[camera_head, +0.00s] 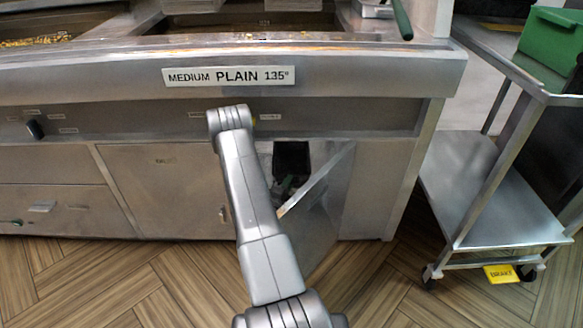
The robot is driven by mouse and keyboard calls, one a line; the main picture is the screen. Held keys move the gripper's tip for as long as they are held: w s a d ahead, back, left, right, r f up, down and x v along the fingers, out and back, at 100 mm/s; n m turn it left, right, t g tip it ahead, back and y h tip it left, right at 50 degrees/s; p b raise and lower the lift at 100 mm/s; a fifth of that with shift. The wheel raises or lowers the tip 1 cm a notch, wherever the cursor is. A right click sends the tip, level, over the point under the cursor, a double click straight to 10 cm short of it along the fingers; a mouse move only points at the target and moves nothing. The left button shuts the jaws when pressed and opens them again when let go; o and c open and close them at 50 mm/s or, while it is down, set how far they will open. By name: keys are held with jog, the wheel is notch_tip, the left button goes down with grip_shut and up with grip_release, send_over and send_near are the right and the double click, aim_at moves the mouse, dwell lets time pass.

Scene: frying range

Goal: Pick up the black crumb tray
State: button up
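A black, box-like thing (291,158), which may be the black crumb tray, shows in the open cabinet bay under the fryer front. Its lower part is hidden. Small dark grey shapes (286,187) sit just below it and may be the end of my gripper, but they are too small and dark to make out. My arm rises from the bottom middle to a bend in front of the fryer panel, and its further links are hidden behind it. I cannot tell whether my gripper touches the black thing.
A metal cabinet door (322,205) stands open right of my arm. A closed cabinet door (160,185) is to the left. A steel trolley (490,190) with a green box (550,42) stands at the right. The wooden floor in front is clear.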

grip_shut()
